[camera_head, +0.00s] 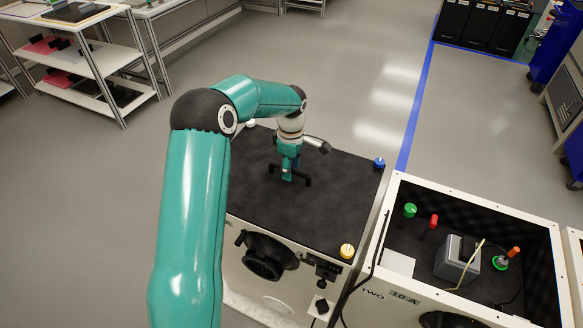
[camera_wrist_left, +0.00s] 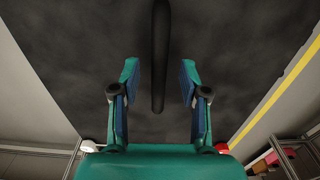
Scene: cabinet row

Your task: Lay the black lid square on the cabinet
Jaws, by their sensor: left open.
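The black lid (camera_head: 325,205) lies flat over the top of the white-fronted cabinet (camera_head: 236,262). Its black bar handle (camera_head: 306,181) stands at about its middle. Whether the lid's edges line up exactly with the cabinet is hard to tell, as my left arm hides the left side. My left gripper (camera_head: 287,175) is at the handle, pointing down. In the left wrist view the two fingers are open, with the handle (camera_wrist_left: 160,60) running between them and a gap on each side. My right gripper is not in view.
Blue (camera_head: 379,162) and yellow (camera_head: 347,250) knobs sit at the lid's corners. An open cabinet (camera_head: 480,208) marked TWO stands close on the right, with a grey box and coloured knobs inside. A shelf rack (camera_head: 95,65) stands far left. The floor behind is clear.

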